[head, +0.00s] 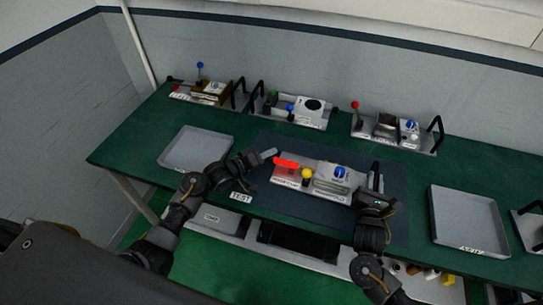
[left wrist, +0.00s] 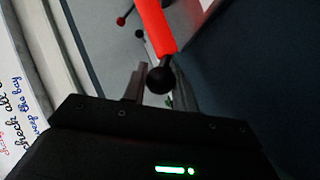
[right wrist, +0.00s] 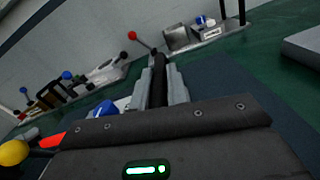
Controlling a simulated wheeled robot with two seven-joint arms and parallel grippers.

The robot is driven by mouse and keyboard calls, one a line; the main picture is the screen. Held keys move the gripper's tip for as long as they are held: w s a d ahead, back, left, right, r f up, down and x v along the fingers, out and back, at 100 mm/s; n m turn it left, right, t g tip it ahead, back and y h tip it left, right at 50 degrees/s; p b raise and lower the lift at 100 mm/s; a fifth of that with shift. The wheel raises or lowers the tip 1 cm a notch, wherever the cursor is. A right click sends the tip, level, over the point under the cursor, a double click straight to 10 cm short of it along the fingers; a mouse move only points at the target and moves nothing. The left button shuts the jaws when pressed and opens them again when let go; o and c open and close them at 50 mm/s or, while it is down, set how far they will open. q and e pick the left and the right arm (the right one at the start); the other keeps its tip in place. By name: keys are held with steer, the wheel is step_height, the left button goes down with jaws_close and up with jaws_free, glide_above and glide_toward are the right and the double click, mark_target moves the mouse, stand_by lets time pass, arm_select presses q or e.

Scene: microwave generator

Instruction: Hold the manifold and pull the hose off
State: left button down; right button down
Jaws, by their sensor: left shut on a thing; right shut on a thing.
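The manifold (head: 322,178), a pale unit on a plate, sits on the dark mat with a blue knob (head: 339,172) and a yellow ball (head: 306,174). The red hose (head: 287,163) lies at its left end; in the left wrist view the hose (left wrist: 154,25) ends in a black ball. My left gripper (head: 270,155) is shut on this end, the ball showing between its fingers (left wrist: 159,84). My right gripper (head: 375,187) is shut on the black upright handle (right wrist: 159,85) at the manifold's right end. Whether the hose still touches its fitting cannot be told.
An empty grey tray (head: 197,150) lies to the left and another tray (head: 468,222) to the right. Three other units with handles stand along the back, one with a red-topped lever (head: 355,105). A TEST label (head: 241,197) lies near the front edge.

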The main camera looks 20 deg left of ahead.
arm_select(q)
steer(key=c, duration=1.3)
jaws_free()
steer(key=shift+a+f, duration=0.25)
steer(key=shift+a, duration=0.15)
arm_select(e)
steer(key=shift+d+f, duration=0.2)
steer(key=shift+f, duration=0.1)
arm_select(q)
steer(key=shift+o, duration=0.9)
arm_select(e)
steer(key=shift+a, duration=0.1)
arm_select(q)
steer(key=shift+d+r, duration=0.1)
steer(key=v, duration=1.2)
steer(key=shift+s, duration=0.1)
arm_select(e)
steer(key=c, duration=1.7)
jaws_free()
steer(key=o, duration=0.4)
steer(key=shift+w+r, duration=0.1)
steer(key=shift+r, duration=0.05)
